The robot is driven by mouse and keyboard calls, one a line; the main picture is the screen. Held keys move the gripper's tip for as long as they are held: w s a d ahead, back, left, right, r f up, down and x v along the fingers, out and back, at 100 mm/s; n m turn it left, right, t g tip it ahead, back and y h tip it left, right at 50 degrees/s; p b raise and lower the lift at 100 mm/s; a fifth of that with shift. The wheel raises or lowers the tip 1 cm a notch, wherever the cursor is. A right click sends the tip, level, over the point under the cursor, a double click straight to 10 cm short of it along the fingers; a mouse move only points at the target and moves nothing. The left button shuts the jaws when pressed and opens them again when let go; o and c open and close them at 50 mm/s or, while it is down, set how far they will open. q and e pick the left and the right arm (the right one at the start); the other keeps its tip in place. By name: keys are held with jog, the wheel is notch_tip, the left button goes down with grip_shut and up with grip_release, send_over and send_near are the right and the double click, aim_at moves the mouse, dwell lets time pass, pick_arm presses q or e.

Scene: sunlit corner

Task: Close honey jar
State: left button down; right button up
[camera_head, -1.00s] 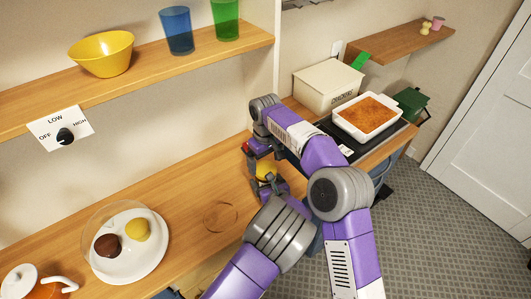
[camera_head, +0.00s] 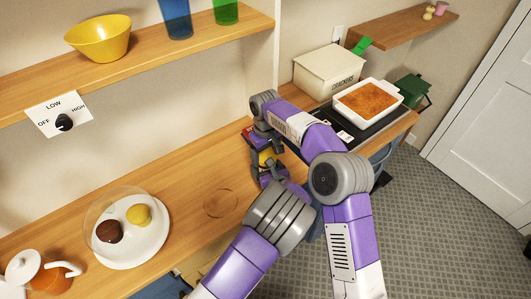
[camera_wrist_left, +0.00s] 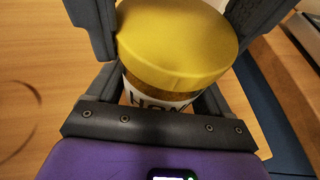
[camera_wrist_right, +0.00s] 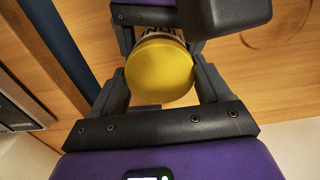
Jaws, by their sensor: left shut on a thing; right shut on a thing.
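The honey jar has a wide yellow lid (camera_wrist_left: 175,38) over an amber body with a white label (camera_wrist_left: 155,98). In the head view the jar (camera_head: 266,158) shows small between my two grippers above the counter. My left gripper (camera_head: 268,175) is shut around the jar's body. My right gripper (camera_wrist_right: 160,72) is shut on the yellow lid, which fills the space between its fingers in the right wrist view. The lid sits on top of the jar in the left wrist view; I cannot tell whether it is tight. The jar's base is hidden.
A white plate (camera_head: 155,245) with a brown and a yellow ball under a clear dome stands on the wooden counter (camera_head: 185,185), beside an orange teapot (camera_head: 45,275). A crackers box (camera_head: 322,75) and a white baking dish (camera_head: 352,116) stand at the right. The mid-counter is clear.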

jog(key=o, duration=1.1)
jog(key=shift+r, duration=0.1)
notch_tip(320, 180, up, 7)
jog(key=shift+r, duration=0.2)
pick_arm(q)
grip_release()
jog(key=shift+s+d, duration=0.1)
